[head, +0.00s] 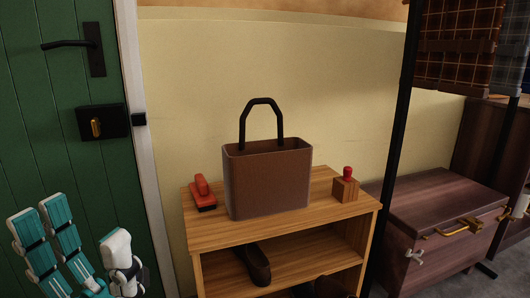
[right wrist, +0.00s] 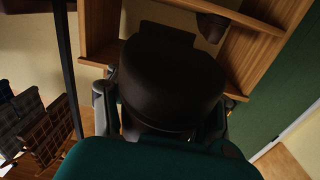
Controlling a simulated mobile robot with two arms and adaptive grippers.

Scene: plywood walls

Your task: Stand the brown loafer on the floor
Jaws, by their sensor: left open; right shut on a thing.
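In the right wrist view my right gripper (right wrist: 160,112) is shut on a dark brown rounded thing that looks like the brown loafer (right wrist: 168,75). Its fingers lie on either side of it. The loafer hides much of the shelf behind it. In the head view a dark brown loafer (head: 254,263) lies on the shelf under the top board, at the left. A dark piece (head: 325,287) shows at the bottom edge; I cannot tell whether it is the held shoe. My left gripper (head: 78,238) is open and empty at the lower left, before the green door.
The wooden shelf unit (head: 240,236) bears a brown bag (head: 268,180), a red stapler-like thing (head: 203,193) and a wooden block with a red-topped stamp (head: 345,185). A dark wooden chest (head: 440,215) stands at right beyond a black post (head: 396,130). The green door (head: 60,160) is at left.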

